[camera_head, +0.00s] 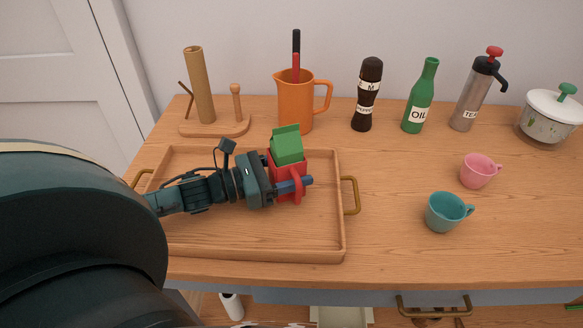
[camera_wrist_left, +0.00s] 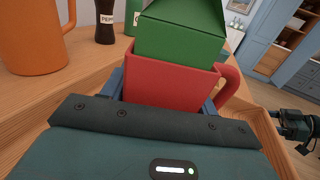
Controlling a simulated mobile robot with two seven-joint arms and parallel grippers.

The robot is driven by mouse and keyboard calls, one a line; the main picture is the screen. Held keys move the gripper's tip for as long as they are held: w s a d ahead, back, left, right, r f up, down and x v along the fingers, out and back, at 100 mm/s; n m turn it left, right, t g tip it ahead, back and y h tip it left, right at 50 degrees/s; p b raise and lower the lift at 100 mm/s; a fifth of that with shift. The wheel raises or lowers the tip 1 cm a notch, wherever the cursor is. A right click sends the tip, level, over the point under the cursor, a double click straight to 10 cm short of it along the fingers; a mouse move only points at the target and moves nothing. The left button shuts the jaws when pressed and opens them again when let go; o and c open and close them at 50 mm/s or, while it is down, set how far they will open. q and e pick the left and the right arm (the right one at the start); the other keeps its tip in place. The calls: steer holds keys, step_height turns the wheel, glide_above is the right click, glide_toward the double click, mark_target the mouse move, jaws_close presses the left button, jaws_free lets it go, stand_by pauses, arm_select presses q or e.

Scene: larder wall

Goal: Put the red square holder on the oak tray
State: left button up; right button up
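The red square holder (camera_head: 291,165) has a side handle, and a green carton (camera_head: 287,144) stands in it. My left gripper (camera_head: 293,186) has its blue fingers on both sides of the holder, shut on it. In the left wrist view the holder (camera_wrist_left: 168,83) sits upright between the fingers, with the green carton (camera_wrist_left: 180,35) above. The holder is over the right back part of the oak tray (camera_head: 250,252). I cannot tell whether its base touches the tray floor. A dark part, perhaps my right gripper (camera_wrist_left: 300,126), shows at the right edge of the left wrist view.
Behind the tray stand a wooden stand (camera_head: 200,90), an orange jug (camera_head: 295,100), a pepper mill (camera_head: 366,95), an oil bottle (camera_head: 419,100) and a tea flask (camera_head: 474,97). A teal cup (camera_head: 445,212), pink cup (camera_head: 478,170) and white pot (camera_head: 550,118) are right. The tray's front is clear.

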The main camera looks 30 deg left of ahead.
mark_target(271, 173)
arm_select(q)
steer(key=o, duration=0.4)
steer(key=shift+r, duration=0.25)
steer(key=shift+s+a+f, duration=0.2)
steer(key=shift+s+a, duration=0.1)
steer(key=shift+s, duration=0.25)
steer(key=shift+p+v, duration=0.3)
steer(key=shift+v, duration=2.85)
steer(key=shift+w+r, duration=0.1)
